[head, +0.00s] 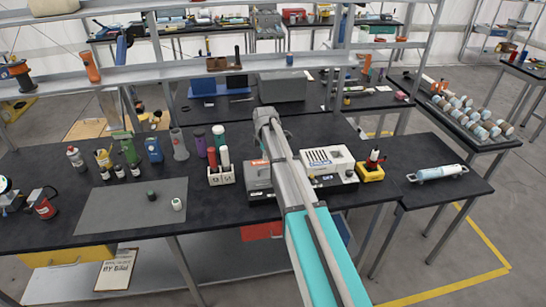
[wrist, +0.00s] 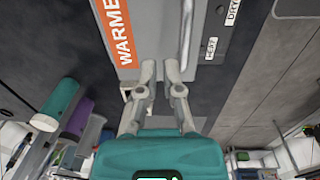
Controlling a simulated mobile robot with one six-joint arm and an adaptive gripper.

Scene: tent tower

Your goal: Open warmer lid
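The warmer (head: 258,181) is a grey box with an orange label on the dark table, partly covered by my arm in the head view. In the wrist view the grey warmer face (wrist: 215,18) fills the top, with the orange label (wrist: 122,35) reading "WARME". A pale metal handle bar (wrist: 187,38) runs down this face. My gripper (wrist: 162,80) points at the warmer, its two fingers apart with a gap between them. The right finger is near the bar's lower end; I cannot tell whether they touch. In the head view my arm hides the fingers.
A white device (head: 328,160) and a yellow stand (head: 371,171) are right of the warmer. A white holder with tubes (head: 222,176) is close on its left. Several bottles stand farther left beside a grey mat (head: 120,212). A shelf (head: 180,72) runs behind.

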